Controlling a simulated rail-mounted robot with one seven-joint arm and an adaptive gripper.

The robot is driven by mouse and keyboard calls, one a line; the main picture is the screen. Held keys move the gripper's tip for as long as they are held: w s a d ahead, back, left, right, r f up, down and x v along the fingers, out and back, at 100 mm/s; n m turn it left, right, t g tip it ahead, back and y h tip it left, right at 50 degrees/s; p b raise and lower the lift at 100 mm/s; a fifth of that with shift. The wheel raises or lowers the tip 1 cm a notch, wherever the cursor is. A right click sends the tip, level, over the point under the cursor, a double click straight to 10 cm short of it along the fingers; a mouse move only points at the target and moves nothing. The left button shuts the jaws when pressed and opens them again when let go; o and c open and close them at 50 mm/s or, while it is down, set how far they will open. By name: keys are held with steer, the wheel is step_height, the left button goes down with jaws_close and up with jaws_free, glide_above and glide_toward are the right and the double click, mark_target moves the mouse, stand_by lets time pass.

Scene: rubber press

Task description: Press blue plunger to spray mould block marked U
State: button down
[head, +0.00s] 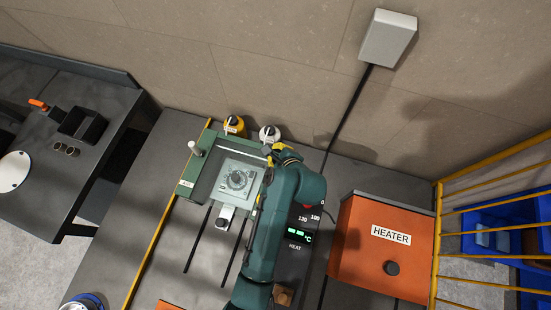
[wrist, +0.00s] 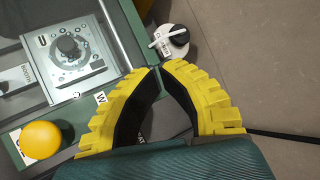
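The mould block (head: 238,179) is a pale metal plate with a round ridged centre, lying in the green-framed booth. My gripper (head: 272,149) is over the booth's right back corner, right of the block. In the wrist view the yellow fingertips (wrist: 162,68) come together with nothing seen between them, so it looks shut and empty. I cannot make out a blue plunger in either view.
A yellow knob (wrist: 40,140) is at the wrist view's lower left, and a white dial (wrist: 172,42) is beyond the fingertips. The head view shows a yellow dial (head: 234,126), an orange heater (head: 382,248) at right and a dark side table (head: 60,165) at left.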

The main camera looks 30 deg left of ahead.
step_height(320, 180, down, 2)
steer(key=shift+b, duration=0.5)
steer(key=shift+f, duration=0.85)
steer(key=shift+f, duration=0.1)
steer(key=shift+f, duration=0.3)
steer(key=shift+f+b, duration=0.4)
steer(key=shift+f, duration=1)
stand_by(1.1)
steer(key=shift+r, duration=0.1)
steer(key=shift+r+p, duration=1.7)
steer(key=shift+p, duration=0.5)
